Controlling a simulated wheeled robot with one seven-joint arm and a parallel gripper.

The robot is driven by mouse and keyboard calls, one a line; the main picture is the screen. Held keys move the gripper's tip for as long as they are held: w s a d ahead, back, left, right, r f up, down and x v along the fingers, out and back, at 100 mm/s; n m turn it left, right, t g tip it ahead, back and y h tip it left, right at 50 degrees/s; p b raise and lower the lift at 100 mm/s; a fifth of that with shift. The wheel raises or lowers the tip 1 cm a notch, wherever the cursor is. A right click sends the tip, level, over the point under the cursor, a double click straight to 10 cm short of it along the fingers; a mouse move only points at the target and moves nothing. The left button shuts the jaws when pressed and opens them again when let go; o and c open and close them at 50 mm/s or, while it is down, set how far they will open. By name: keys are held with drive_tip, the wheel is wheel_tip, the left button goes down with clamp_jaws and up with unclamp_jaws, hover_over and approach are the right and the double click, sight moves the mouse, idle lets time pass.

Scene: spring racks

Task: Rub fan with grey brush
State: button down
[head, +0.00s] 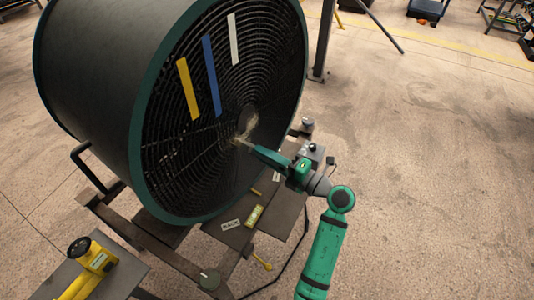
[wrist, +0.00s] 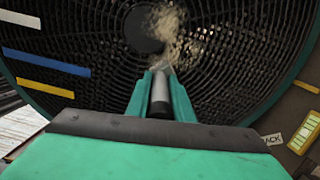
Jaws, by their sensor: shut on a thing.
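The fan (head: 215,110) is a big dark drum with a teal rim and a round wire grille. It also shows in the wrist view (wrist: 240,60). Yellow, blue and white strips are on its grille. A beige, dust-like patch (wrist: 172,35) lies by the fan's dark hub (wrist: 143,28). My gripper (head: 257,152) is in front of the grille, just below and right of the hub. It is shut on the grey brush (wrist: 160,92), whose grey shaft points at the patch. The brush's tip is close to the grille; I cannot tell whether it touches.
A dark stand (head: 165,237) carries the fan. Its ledge holds a black-lettered label (head: 231,224) and a yellow block (head: 254,216). A yellow tool (head: 97,258) lies on a table at bottom left. A dark post (head: 322,45) stands behind. Open floor lies at right.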

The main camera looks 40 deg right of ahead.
drive_tip(key=w+d+r, duration=0.1)
drive_tip(key=w+d, duration=0.1)
drive_tip(key=d, duration=0.8)
drive_tip(key=shift+w+d+r, duration=0.15)
drive_tip(key=shift+w+d, duration=0.1)
drive_tip(key=shift+w, duration=0.15)
idle(2.0)
drive_tip(key=v, duration=0.6)
idle(0.7)
drive_tip(key=shift+s, duration=0.1)
drive_tip(key=v, duration=0.3)
idle(0.3)
